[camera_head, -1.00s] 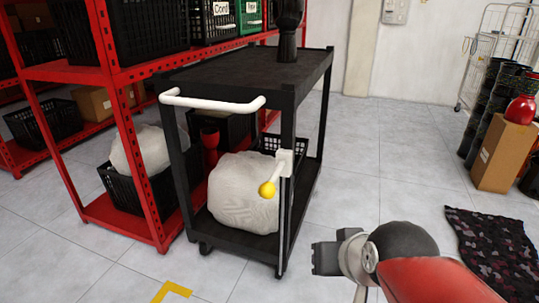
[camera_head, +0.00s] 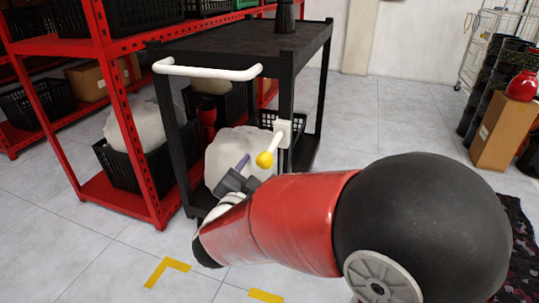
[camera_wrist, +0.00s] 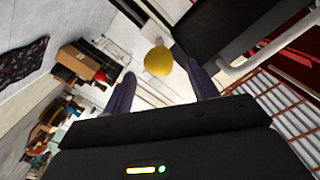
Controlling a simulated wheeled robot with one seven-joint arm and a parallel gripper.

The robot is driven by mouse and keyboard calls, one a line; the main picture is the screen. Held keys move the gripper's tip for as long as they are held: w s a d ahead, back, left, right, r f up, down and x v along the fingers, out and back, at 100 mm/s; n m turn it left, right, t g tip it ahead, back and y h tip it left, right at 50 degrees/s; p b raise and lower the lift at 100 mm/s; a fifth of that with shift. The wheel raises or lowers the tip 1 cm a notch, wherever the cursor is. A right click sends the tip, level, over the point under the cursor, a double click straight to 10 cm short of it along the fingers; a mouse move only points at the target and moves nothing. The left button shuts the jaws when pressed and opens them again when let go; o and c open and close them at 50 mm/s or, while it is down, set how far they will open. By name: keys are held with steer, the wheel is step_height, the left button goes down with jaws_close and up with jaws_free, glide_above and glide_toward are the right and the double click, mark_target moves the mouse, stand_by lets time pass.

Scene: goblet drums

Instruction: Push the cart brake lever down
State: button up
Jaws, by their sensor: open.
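The brake lever has a yellow ball knob (camera_head: 264,160) on a short white arm that comes from a white bracket (camera_head: 282,131) on the front corner post of the black cart (camera_head: 240,45). The knob slants down from the bracket. In the wrist view the yellow knob (camera_wrist: 158,61) appears ahead, between the two fingers in the picture. My gripper (camera_head: 241,165) is open and empty, just left of and close to the knob in the head view; I cannot tell whether it touches. In the wrist view the gripper (camera_wrist: 163,95) shows two purplish fingers spread apart. My arm hides the cart's lower front.
The cart's white push handle (camera_head: 208,71) sticks out above my gripper. A red shelf rack (camera_head: 125,100) stands close on the left. A white bag (camera_head: 228,148) sits on the cart's lower shelf. Cardboard box (camera_head: 503,133) and floor space lie to the right.

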mark_target(268, 156)
steer(key=shift+w+d+h, duration=0.25)
steer(key=shift+w+h, duration=0.05)
steer(key=shift+w, duration=0.1)
steer(key=x, duration=0.6)
steer(key=shift+w, duration=0.4)
